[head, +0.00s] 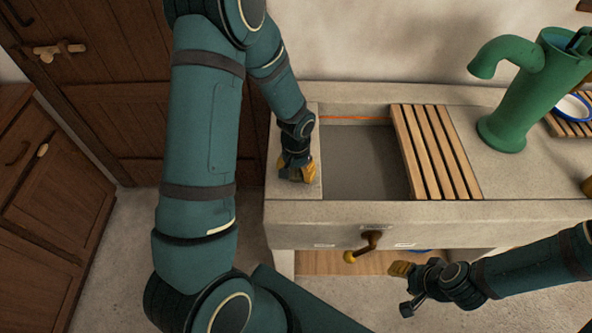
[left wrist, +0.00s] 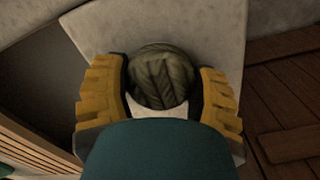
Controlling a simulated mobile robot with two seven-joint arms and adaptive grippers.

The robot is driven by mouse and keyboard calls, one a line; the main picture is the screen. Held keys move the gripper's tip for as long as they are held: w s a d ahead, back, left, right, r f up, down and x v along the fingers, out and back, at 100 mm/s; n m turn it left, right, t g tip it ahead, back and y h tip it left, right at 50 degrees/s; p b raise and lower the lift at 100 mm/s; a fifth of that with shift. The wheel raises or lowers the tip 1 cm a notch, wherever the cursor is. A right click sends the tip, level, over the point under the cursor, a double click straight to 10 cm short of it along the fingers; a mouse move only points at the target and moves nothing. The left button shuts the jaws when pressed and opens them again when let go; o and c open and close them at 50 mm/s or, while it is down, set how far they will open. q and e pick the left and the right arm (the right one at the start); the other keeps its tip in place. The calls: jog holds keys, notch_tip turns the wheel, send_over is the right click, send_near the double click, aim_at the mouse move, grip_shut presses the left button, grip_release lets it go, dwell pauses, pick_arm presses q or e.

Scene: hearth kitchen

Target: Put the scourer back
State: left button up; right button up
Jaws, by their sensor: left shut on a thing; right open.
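The scourer (left wrist: 162,76) is a round, dark olive wad in the left wrist view. It sits between the two yellow fingers of my left gripper (left wrist: 160,95), which is shut on it. In the head view my left gripper (head: 296,170) is low at the stone ledge (head: 283,187) on the left side of the sink, and it hides the scourer there. I cannot tell whether the scourer touches the ledge. My right gripper (head: 405,285) is open and empty, in front of the sink at the lower right.
The sunken basin (head: 362,165) lies right of my left gripper. A slatted wooden rack (head: 436,150) covers its right part. A green pump (head: 520,95) stands further right. A brass-tipped lever (head: 364,246) sticks out of the sink's front, near my right gripper.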

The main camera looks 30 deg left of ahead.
pick_arm(q)
jog(key=shift+f, duration=0.1)
jog(key=o, duration=0.7)
jog(key=shift+f, duration=0.1)
jog(key=o, duration=0.4)
jog(key=shift+o, duration=0.2)
jog(key=shift+r, duration=0.35)
notch_tip(320, 180, up, 12)
jog(key=p, duration=0.2)
jog(key=shift+f, duration=0.15)
